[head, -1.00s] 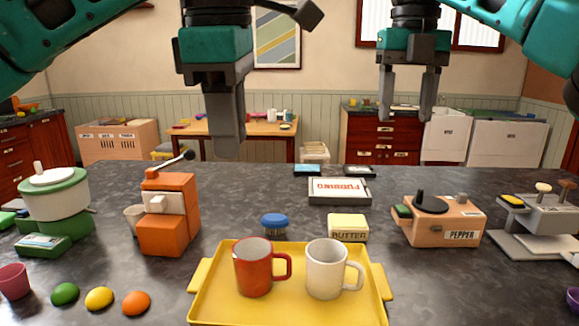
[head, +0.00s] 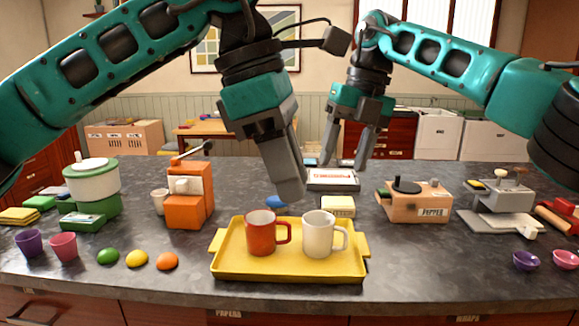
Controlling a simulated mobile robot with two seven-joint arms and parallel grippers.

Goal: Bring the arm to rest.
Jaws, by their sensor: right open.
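My left gripper (head: 290,197) hangs in the air above the back of the yellow tray (head: 230,270). Its fingers line up one behind the other, so the gap between them is hidden; nothing shows hanging from it. A red mug (head: 260,236) and a white mug (head: 317,238) stand upright side by side on the tray, apart from both grippers.
An orange machine (head: 186,210) and a green-white pot (head: 92,190) stand at left. A pepper grinder (head: 415,205) and a grey scale-like device (head: 500,205) stand at right. Butter (head: 339,206) and a blue-capped item (head: 276,201) lie behind the tray.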

